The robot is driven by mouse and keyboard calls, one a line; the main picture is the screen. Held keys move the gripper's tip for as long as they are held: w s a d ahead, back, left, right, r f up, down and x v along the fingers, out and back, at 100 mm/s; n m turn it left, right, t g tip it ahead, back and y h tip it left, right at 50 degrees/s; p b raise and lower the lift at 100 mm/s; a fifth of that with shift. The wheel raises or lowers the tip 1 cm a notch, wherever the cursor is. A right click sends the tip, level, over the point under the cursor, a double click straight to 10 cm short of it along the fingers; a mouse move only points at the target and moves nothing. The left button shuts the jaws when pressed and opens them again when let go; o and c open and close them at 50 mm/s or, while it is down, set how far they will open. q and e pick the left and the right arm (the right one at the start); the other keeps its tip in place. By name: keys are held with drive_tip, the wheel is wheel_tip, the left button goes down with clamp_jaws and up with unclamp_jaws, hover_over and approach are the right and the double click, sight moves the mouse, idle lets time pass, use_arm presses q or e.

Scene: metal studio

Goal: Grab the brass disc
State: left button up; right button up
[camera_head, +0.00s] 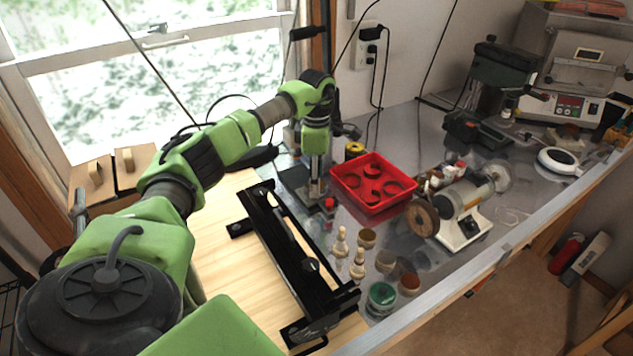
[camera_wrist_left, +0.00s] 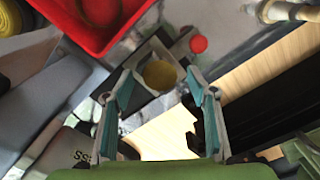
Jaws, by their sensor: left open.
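The brass disc (camera_wrist_left: 159,75) is a round gold-coloured piece in the left wrist view. It lies on a small dark and grey metal stand (camera_wrist_left: 160,48). My left gripper (camera_wrist_left: 160,84) is open, its two teal-padded fingers on either side of the disc in the picture. I cannot tell how far the fingertips are above it. In the head view my left gripper (camera_head: 317,190) points down over the stand (camera_head: 295,183), and I cannot make out the disc there. My right gripper is not in view.
A red tray (camera_head: 345,192) with dark rings stands close to the right of my left gripper. A small red knob (camera_head: 330,203) is beside the stand. A long black frame (camera_head: 285,255) lies in front. A bench grinder (camera_head: 458,207) and several small jars stand to the right.

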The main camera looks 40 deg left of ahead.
use_arm(q)
drive_tip(key=shift+f, duration=0.25)
idle(0.4)
